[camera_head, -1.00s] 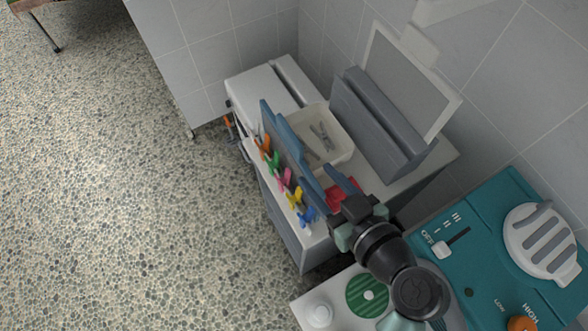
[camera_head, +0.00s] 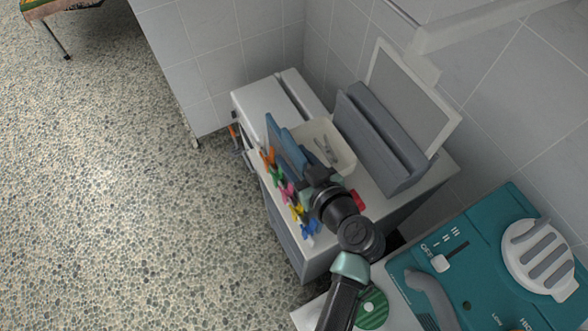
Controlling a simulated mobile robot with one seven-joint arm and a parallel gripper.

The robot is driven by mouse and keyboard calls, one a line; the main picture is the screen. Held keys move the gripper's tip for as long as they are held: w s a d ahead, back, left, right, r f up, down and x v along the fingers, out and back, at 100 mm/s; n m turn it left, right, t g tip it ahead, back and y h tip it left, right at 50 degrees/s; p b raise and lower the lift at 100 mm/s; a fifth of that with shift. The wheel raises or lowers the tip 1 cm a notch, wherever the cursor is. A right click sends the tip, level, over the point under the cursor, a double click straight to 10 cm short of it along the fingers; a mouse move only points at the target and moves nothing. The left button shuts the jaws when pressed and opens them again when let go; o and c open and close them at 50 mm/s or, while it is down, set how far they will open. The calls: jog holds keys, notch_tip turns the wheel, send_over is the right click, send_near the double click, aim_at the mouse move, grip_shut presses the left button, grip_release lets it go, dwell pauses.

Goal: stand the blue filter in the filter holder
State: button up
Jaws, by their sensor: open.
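The blue filter (camera_head: 273,132) looks like a flat blue panel standing upright behind the row of coloured clips, at the left edge of the white cabinet top. The filter holder appears to be the grey slotted block (camera_head: 377,138), two upright slabs with a gap between them, at the right of the top. No panel shows clearly in its gap. My gripper (camera_head: 293,152) is open and reaches over the cabinet at the blue panel. The fingers overlap the panel in view, so I cannot tell whether they touch it or straddle it.
A cream tray (camera_head: 340,150) with small metal tools lies between panel and grey block. Clips (camera_head: 288,192) line the left edge. A pale framed screen (camera_head: 420,92) stands behind the block. A red object (camera_head: 357,200) lies near my wrist. A teal machine (camera_head: 478,262) stands front right.

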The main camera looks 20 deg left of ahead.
jog(key=shift+w+a+f, duration=0.1)
jog(key=shift+a, duration=0.1)
grip_shut()
dwell(1.3)
